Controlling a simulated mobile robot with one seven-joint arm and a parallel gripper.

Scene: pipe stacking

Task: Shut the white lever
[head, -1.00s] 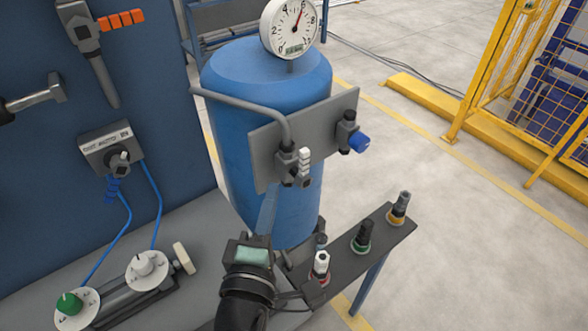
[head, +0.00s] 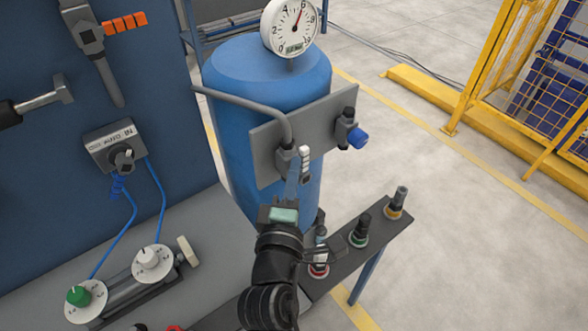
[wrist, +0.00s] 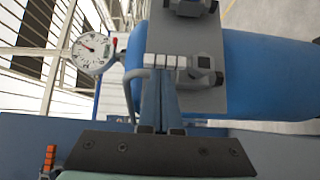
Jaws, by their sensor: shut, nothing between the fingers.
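The white lever (head: 304,153) is a short ribbed handle on a dark valve. The valve sits on a grey plate (head: 335,120) in front of the blue tank (head: 262,85). In the wrist view the white lever (wrist: 165,61) lies crosswise, reaching left from the valve's dark body (wrist: 203,67). My gripper (head: 295,168) is shut and empty, its fingers pointing up at the valve. In the wrist view my gripper's tips (wrist: 168,75) are right at the lever's lower side. I cannot tell whether they touch it. My fingers hide part of the valve in the head view.
A second valve with a blue knob (head: 357,138) is on the plate's right. A grey pipe (head: 245,101) bends down to the lever's valve. A gauge (head: 291,27) tops the tank. A shelf (head: 375,236) with several coloured-ring fittings stands right of my arm.

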